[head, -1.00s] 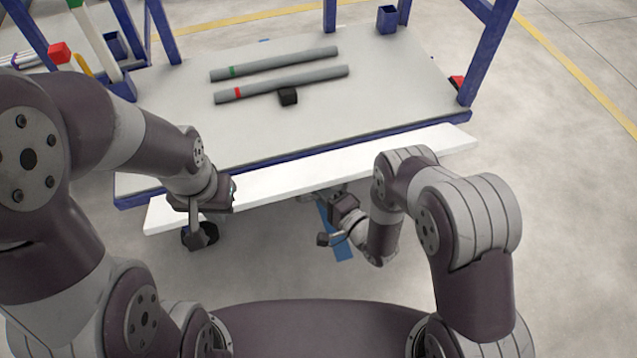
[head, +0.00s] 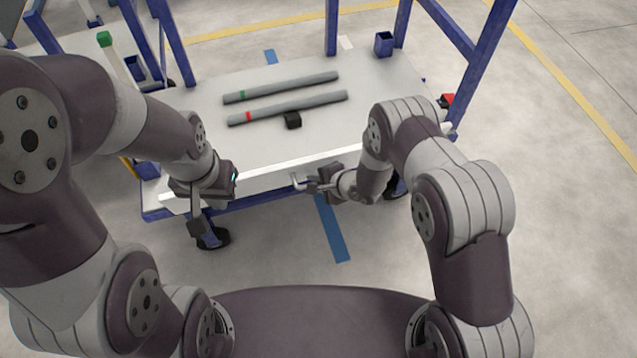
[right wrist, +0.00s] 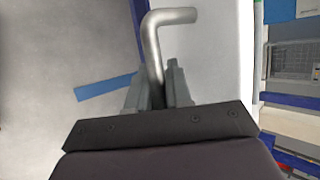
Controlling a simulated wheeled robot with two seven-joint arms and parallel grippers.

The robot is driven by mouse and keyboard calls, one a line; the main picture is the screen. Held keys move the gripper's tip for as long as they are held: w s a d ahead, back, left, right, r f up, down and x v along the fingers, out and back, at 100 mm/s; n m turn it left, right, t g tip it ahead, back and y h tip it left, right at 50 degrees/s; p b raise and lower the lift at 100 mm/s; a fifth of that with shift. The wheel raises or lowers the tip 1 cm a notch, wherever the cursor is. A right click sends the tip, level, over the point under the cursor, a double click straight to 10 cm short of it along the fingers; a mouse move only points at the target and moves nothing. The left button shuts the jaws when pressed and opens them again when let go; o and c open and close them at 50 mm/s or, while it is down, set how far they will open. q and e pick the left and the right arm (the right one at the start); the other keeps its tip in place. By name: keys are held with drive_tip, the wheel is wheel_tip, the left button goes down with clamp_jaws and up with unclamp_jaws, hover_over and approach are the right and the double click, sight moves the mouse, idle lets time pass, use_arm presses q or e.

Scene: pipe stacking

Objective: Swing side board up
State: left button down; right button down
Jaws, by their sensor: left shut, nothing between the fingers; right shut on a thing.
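The white side board (head: 268,174) runs along the front edge of the cart (head: 345,118) and shows as a narrow strip in the head view. My right gripper (head: 308,184) is shut on a bent metal handle at the board's front. In the right wrist view the handle (right wrist: 153,50) rises from between the fingers (right wrist: 157,90) and bends right, over the white board face (right wrist: 212,65). My left gripper (head: 196,226) is shut and empty at the board's left end, fingers pointing down; I cannot tell whether it touches the board.
Blue posts (head: 333,28) stand at the cart's rear and sides. The floor in front is clear, with blue tape (head: 332,230).

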drive_tip(key=shift+w+a+r+p, duration=0.2)
drive_tip(key=shift+w+r+p, duration=0.15)
drive_tip(key=shift+w, duration=0.2)
drive_tip(key=shift+w+r, duration=0.1)
drive_tip(key=shift+r, duration=0.05)
drive_tip(key=c, duration=1.1)
unclamp_jaws()
drive_tip(key=shift+w+a, duration=0.1)
drive_tip(key=shift+w+r, duration=0.1)
drive_tip(key=shift+r, duration=0.1)
drive_tip(key=p+v, duration=0.1)
drive_tip(key=v, duration=0.3)
drive_tip(key=p+v, duration=0.1)
drive_tip(key=v, duration=0.3)
drive_tip(key=p+v, duration=0.1)
drive_tip(key=v, duration=0.3)
drive_tip(key=shift+s+d+f, duration=0.1)
drive_tip(key=shift+s+d, duration=0.2)
drive_tip(key=shift+s, duration=0.15)
